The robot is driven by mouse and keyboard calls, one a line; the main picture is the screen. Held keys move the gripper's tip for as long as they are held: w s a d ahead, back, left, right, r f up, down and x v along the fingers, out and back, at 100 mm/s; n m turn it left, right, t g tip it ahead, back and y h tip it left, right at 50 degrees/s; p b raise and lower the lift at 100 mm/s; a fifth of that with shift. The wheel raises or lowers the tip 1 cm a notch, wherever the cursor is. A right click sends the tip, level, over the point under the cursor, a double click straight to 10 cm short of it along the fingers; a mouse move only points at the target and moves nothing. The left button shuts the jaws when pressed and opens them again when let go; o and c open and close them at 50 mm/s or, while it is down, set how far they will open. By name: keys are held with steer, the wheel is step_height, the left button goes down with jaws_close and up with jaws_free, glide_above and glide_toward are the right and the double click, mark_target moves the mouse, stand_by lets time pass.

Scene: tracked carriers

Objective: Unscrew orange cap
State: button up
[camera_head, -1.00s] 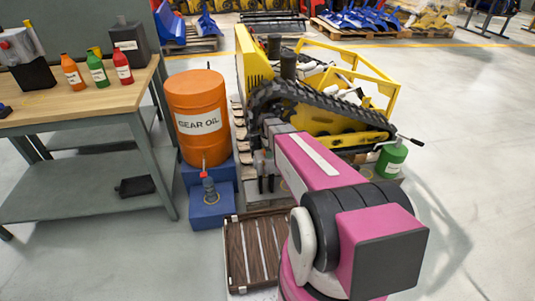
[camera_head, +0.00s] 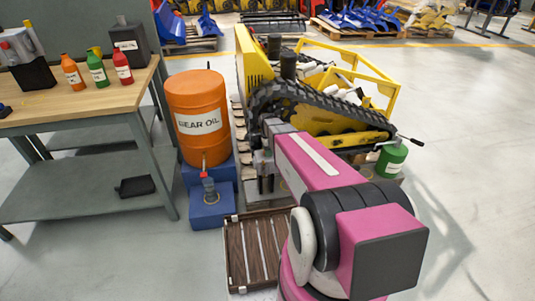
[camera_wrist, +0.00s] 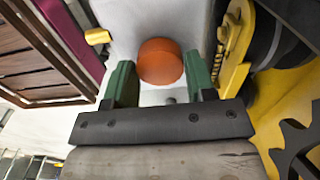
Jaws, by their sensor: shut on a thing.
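The orange cap (camera_wrist: 160,61) is round and sits on a pale grey surface in the wrist view. The two green fingers of my gripper (camera_wrist: 160,78) stand on either side of it and are shut on it. In the head view my gripper (camera_head: 266,184) points down beside the yellow tracked carrier (camera_head: 335,125), between it and the orange drum. The cap is hidden from the head view.
An orange gear oil drum (camera_head: 196,105) stands left of my gripper on a blue base. A slatted brown tray (camera_head: 235,255) lies nearer. A green canister (camera_head: 391,160) is at right; a workbench (camera_head: 100,106) is at left.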

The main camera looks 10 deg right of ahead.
steer(key=n, duration=0.9)
steer(key=shift+n, duration=0.3)
steer(key=shift+n, duration=0.9)
steer(key=n, duration=0.6)
steer(key=shift+n, duration=0.9)
steer(key=shift+n, duration=0.5)
steer(key=shift+r+n, duration=0.2)
steer(key=shift+n, duration=1)
